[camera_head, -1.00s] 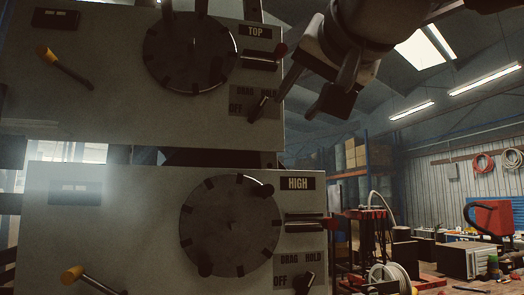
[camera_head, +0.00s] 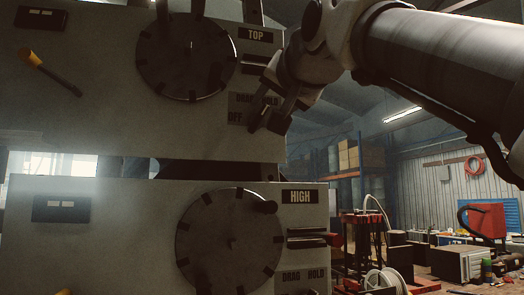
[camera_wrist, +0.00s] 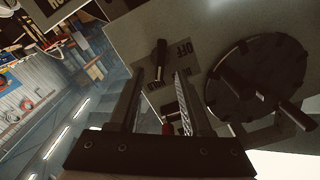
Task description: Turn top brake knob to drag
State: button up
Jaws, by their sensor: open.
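The top brake knob (camera_wrist: 161,54) is a small black lever on the panel marked TOP (camera_head: 255,34). Its plate (camera_head: 236,117) reads OFF, DRAG and HOLD. In the wrist view the knob stands in the gap between my fingertips, and I cannot tell whether either finger touches it. My gripper (camera_head: 267,120) is open, right in front of the plate, and partly hides the knob and the HOLD lettering in the head view. In the wrist view my gripper (camera_wrist: 159,74) shows its two fingers spread. Which label the knob points at is unclear.
A large black dial (camera_head: 187,60) sits left of the plate. The lower panel marked HIGH (camera_head: 300,196) has its own dial (camera_head: 230,242). A yellow-handled lever (camera_head: 45,70) is at upper left.

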aim_at(260, 117)
jog(key=p+x, duration=0.1)
jog(key=x, duration=0.5)
grip_shut()
